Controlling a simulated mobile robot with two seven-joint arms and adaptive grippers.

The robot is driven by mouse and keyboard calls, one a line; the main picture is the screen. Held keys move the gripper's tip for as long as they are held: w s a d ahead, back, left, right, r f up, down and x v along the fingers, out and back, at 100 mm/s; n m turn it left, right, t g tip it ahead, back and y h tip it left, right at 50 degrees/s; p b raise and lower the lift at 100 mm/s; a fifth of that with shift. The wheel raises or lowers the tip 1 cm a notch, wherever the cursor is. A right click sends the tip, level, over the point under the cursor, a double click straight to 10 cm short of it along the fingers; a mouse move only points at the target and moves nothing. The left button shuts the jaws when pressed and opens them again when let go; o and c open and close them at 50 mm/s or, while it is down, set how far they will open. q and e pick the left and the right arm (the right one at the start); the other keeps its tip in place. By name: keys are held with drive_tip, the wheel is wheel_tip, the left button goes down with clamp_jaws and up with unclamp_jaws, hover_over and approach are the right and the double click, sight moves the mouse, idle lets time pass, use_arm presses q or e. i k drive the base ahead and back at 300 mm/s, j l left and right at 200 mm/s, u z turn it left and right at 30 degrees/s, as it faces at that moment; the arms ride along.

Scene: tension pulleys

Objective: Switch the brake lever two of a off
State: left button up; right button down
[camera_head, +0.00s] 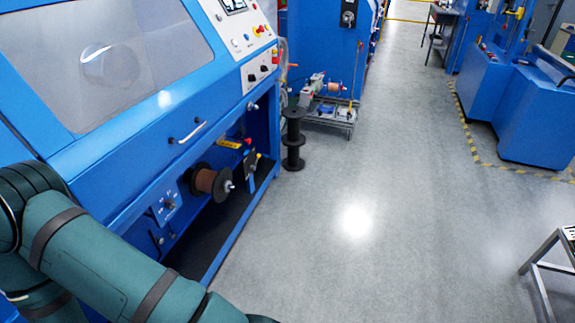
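A blue machine (110,168) with a large window fills the left side. On its lower front is a spool of copper-coloured wire (205,181) with black flanges. Just above the spool is a small yellow part (229,143), and right of it a dark upright bracket (250,165) with small red and yellow ends. I cannot tell which of these is brake lever two, or its position. My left arm, green with dark bands, crosses the lower left in front of the machine. Its gripper is beyond the bottom edge. My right arm and gripper do not show.
A control panel (246,38) with knobs tops the machine. An empty black spool stand (292,140) stands on the floor at its far end. More blue machines (530,120) stand at the right behind yellow-black floor tape. The grey floor (400,200) between is clear. A metal-legged table (543,262) edges in at lower right.

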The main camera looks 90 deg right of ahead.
sight(253, 168)
drive_tip(key=z, duration=2.7)
drive_tip(key=u, duration=0.6)
drive_tip(key=i+l+u, duration=0.25)
drive_tip(key=u, duration=0.15)
drive_tip(key=i+l+u, duration=0.2)
drive_tip(key=l+u, duration=0.25)
drive_tip(key=i+l+u, duration=0.1)
drive_tip(key=l, duration=0.35)
drive_tip(key=i+l+u, duration=0.15)
drive_tip(key=l, duration=0.35)
drive_tip(key=i+l+u, duration=0.1)
drive_tip(key=l, duration=0.4)
drive_tip(key=i+l+u, duration=0.1)
drive_tip(key=l, duration=0.4)
drive_tip(key=i+l, duration=0.1)
drive_tip(key=l, duration=0.8)
drive_tip(key=i+l, duration=0.15)
drive_tip(key=l, duration=0.3)
drive_tip(key=i+l, duration=0.1)
drive_tip(key=l, duration=0.35)
